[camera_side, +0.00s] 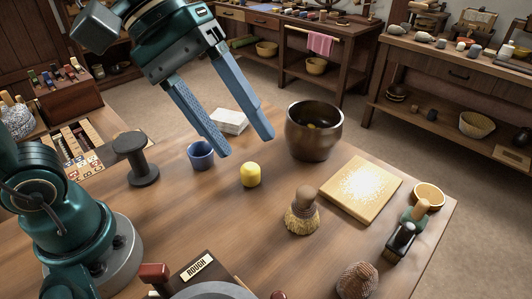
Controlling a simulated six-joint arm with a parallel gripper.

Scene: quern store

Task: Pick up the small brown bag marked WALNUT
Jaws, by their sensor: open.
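I see no bag marked WALNUT in the side view. A brown, rough-textured lump (357,281) at the front edge is partly cut off by the frame; I cannot tell what it is, and no marking shows on it. My gripper (245,146) is open and empty, its two blue-grey fingers pointing down over the wooden table (235,225). The fingers appear above the area between a small blue cup (201,157) and a dark round bowl (314,134). A yellow rounded block (250,174) stands just below them in the picture.
A grey spool (136,160) and a white block (229,120) stand left and behind. A dark piece labelled ROUGH (198,267) is in front.

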